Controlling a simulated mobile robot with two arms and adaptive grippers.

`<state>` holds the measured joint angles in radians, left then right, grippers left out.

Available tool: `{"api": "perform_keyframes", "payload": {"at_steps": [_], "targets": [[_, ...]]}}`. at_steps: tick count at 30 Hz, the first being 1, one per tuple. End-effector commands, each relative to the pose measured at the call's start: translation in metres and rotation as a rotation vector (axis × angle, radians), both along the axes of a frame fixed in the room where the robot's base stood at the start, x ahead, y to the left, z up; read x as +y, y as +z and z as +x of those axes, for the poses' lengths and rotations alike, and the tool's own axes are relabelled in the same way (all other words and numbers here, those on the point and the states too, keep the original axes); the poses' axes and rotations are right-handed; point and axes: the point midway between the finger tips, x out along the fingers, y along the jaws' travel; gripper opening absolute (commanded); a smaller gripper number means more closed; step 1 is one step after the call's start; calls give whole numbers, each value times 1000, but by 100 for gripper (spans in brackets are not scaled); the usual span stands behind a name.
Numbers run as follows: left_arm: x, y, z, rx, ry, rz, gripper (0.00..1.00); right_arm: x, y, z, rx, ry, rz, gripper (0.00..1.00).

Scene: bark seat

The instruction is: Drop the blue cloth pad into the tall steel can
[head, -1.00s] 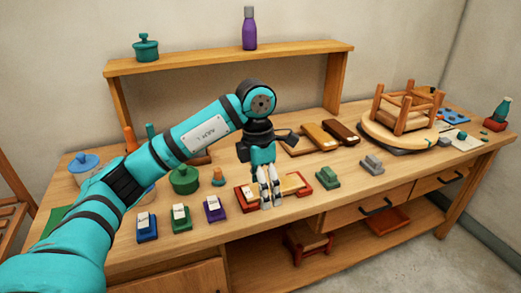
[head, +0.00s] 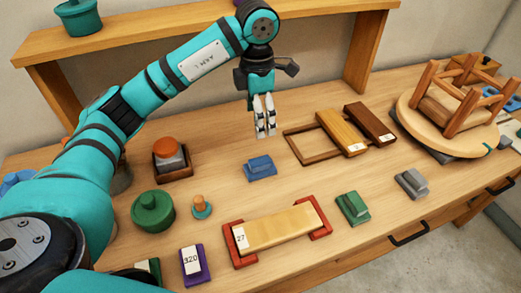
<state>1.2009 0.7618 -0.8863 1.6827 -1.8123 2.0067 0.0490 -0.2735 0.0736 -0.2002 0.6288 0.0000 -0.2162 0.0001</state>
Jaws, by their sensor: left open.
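A small blue stepped block (head: 260,168) lies on the bench near the middle; it is the only loose blue piece like a pad here, and I cannot tell whether it is cloth. My left gripper (head: 265,133) points down with its pale fingers slightly apart and empty. In the picture it is just above and behind the blue piece, not touching it. I cannot make out a tall steel can for certain; a dull grey-brown cylinder (head: 122,180) is mostly hidden behind my left arm. My right gripper is out of view.
A grey piece with an orange top (head: 166,149) sits in a dark wooden tray. A green lidded pot (head: 153,211), a plank in red brackets (head: 278,228), a green block (head: 352,208) and a grey block (head: 411,183) are nearby. An upturned stool (head: 460,112) stands right.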

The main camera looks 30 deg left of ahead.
Motion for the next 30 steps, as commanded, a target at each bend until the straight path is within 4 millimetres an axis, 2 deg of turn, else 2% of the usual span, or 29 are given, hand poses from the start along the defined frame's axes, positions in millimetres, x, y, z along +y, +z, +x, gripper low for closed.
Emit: {"api": "perform_keyframes", "payload": {"at_steps": [6,10,15,22,26,30], "targets": [[0,-36,-2,9,-1,1,80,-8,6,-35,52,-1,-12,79],[-1,-65,-2,8,0,0,80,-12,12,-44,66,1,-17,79],[-1,-99,-2,6,0,0,80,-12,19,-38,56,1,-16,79],[-1,-120,-1,2,-1,-1,80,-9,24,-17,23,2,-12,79],[-3,-130,-2,6,-1,0,80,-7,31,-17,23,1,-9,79],[-6,-152,-3,8,0,0,80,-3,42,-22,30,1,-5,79]]}}
